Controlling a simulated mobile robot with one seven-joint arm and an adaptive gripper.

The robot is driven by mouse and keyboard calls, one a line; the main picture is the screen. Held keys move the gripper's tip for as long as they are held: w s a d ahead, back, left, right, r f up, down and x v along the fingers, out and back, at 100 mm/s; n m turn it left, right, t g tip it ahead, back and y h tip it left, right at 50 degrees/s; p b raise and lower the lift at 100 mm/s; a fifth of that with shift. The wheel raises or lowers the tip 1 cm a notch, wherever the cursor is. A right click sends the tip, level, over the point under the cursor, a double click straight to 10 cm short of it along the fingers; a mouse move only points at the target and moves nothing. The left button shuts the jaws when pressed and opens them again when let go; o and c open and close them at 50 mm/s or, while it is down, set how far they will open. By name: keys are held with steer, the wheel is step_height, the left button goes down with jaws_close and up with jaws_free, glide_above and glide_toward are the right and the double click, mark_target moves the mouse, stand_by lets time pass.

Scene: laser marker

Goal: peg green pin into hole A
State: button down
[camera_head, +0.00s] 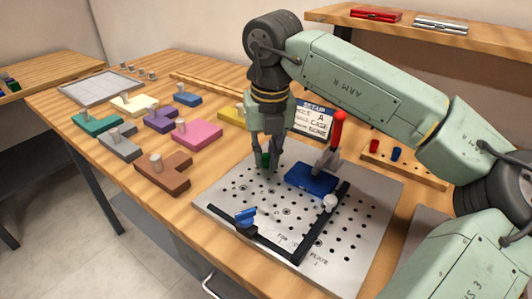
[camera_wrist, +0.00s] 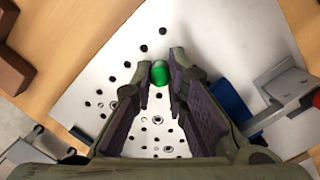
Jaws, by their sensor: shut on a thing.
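My gripper (camera_head: 265,153) is shut on the green pin (camera_head: 266,160), over the far left part of the grey hole plate (camera_head: 222,192). In the wrist view the pin (camera_wrist: 160,72) shows as a round green end between the fingertips (camera_wrist: 160,78). The plate (camera_wrist: 90,65) lies behind it with several dark holes, some with rings around them. I cannot tell which one is hole A, since no hole letter is legible. The pin's lower end is hard to make out, so I cannot tell whether it touches the plate.
A blue block (camera_head: 311,180) sits on the plate beside a red-handled clamp (camera_head: 336,135). A black angled fence (camera_head: 312,238) runs along the near side. A setup card (camera_head: 314,121) stands behind. A wooden rack (camera_head: 428,175) holds red and blue pins. Coloured knobbed blocks lie left.

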steer(key=shift+f, duration=0.1)
steer(key=c, duration=1.5)
jaws_free()
steer(key=r, duration=0.4)
steer(key=s+r, duration=0.1)
steer(key=r, duration=0.7)
steer(key=shift+s+d, duration=0.15)
steer(key=shift+d, duration=0.15)
steer(key=shift+s, duration=0.1)
